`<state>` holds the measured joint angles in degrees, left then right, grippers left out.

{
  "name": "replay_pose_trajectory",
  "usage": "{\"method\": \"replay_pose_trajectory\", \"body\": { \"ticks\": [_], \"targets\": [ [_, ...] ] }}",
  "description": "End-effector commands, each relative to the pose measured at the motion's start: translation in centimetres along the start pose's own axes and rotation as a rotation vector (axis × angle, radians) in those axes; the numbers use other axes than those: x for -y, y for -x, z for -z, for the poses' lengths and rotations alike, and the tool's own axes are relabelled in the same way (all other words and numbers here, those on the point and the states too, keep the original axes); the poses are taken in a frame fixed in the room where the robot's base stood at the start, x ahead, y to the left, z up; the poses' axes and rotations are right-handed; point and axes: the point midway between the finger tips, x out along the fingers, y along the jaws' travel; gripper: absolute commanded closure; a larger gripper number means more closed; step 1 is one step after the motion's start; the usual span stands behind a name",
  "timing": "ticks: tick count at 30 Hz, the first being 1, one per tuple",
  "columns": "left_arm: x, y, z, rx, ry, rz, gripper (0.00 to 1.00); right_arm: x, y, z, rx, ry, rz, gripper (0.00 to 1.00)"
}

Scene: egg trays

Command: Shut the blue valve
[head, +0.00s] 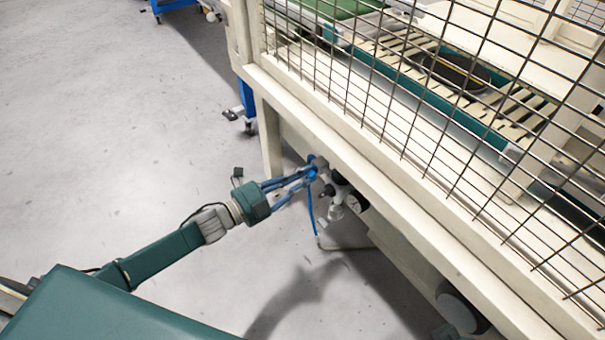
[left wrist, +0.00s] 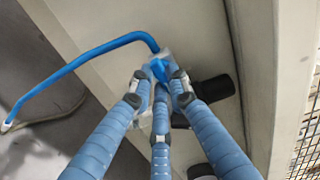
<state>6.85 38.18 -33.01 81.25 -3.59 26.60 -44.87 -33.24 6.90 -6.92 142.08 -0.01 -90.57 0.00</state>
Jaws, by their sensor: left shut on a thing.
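The blue valve (head: 312,173) sits on a small air fitting below the machine's cream frame. Its blue handle (left wrist: 159,70) also shows in the left wrist view, between the fingertips. My left gripper (head: 310,174) reaches in from the left and is shut on the blue valve; in the left wrist view its fingers (left wrist: 160,80) close around the handle. The fingers hide part of the valve, and I cannot tell the handle's exact angle. My right gripper is not in view.
A blue hose (left wrist: 85,62) curves from the fitting toward the floor. A round gauge (head: 355,201) and black fittings (left wrist: 215,90) sit beside the valve. The cream frame (head: 390,200) and wire mesh (head: 450,110) stand close on the right.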

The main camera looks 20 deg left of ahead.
Motion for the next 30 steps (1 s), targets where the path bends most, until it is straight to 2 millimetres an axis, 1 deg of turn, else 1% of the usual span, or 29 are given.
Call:
{"method": "replay_pose_trajectory", "body": {
  "ticks": [10, 11, 12, 15, 24, 30],
  "targets": [
    [0.1, 0.0, 0.2, 0.002, 0.301, -0.003, 1.00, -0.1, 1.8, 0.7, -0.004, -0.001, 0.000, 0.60],
    [0.1, 0.0, 0.2, 0.002, 0.330, -0.003, 1.00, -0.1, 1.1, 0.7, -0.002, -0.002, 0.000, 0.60],
    [0.1, 0.0, 0.2, 0.002, 0.367, -0.003, 1.00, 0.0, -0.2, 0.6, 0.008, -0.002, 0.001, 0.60],
    [0.2, 0.0, 0.3, 0.001, 0.463, -0.002, 1.00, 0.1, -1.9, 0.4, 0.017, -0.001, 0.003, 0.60],
    [0.2, 0.0, 0.4, 0.001, 0.749, -0.002, 1.00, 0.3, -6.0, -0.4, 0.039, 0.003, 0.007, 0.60],
    [0.3, -0.1, 0.4, 0.001, 0.938, -0.001, 1.00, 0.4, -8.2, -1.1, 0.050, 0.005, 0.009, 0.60]
  ]
}}
